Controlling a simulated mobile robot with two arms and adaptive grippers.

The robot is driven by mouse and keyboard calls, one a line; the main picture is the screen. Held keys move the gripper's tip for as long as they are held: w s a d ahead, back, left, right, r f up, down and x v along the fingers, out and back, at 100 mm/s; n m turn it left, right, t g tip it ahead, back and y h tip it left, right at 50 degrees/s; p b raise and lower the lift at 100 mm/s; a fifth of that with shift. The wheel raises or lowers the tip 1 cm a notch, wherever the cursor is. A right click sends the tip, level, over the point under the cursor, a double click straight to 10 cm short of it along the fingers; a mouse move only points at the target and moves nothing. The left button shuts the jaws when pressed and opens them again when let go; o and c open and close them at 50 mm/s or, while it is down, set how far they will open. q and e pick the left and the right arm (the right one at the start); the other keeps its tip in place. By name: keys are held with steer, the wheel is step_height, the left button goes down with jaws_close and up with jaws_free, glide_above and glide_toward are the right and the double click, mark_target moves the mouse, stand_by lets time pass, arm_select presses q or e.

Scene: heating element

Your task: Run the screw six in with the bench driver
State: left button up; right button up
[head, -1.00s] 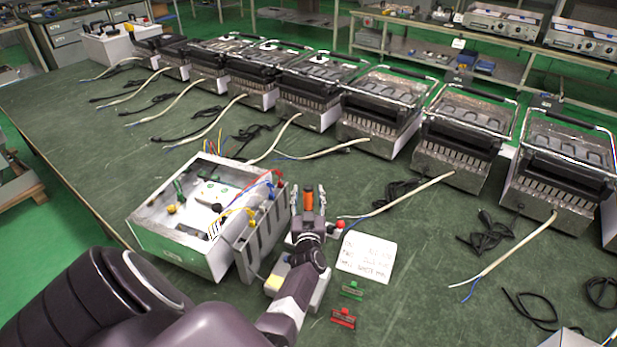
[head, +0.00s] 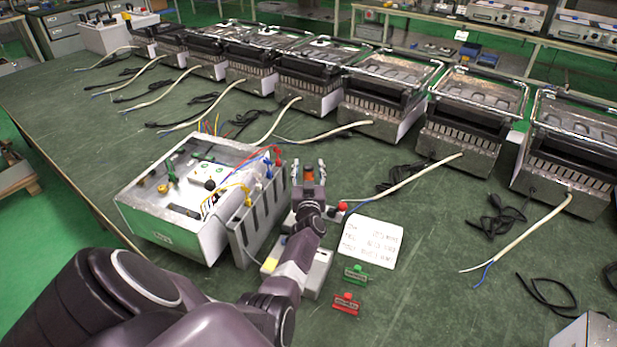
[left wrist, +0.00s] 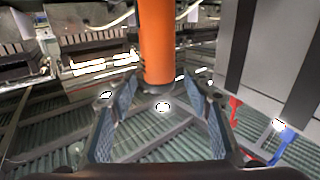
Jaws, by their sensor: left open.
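The bench driver (left wrist: 157,42) shows as an orange upright cylinder in the left wrist view. It stands between and beyond the two spread fingers of my left gripper (left wrist: 160,108), with gaps on both sides. In the head view my left gripper (head: 308,165) is open around the orange part (head: 309,174), at the right side of the opened white appliance housing (head: 170,215). My wrist hides most of the driver there. Several coloured wires and small parts show in the housing. I cannot pick out screw six. My right gripper is not in view.
A grey slotted rack (head: 258,222) stands against the housing. A handwritten white card (head: 370,242), a green tag (head: 355,275) and a red tag (head: 346,303) lie to the right. Several grills with loose cables line the back of the green table (head: 120,165).

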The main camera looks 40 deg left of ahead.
arm_select(q)
steer(key=shift+w+a, duration=0.1)
steer(key=shift+c, duration=0.5)
jaws_close()
steer(key=shift+r, duration=0.15)
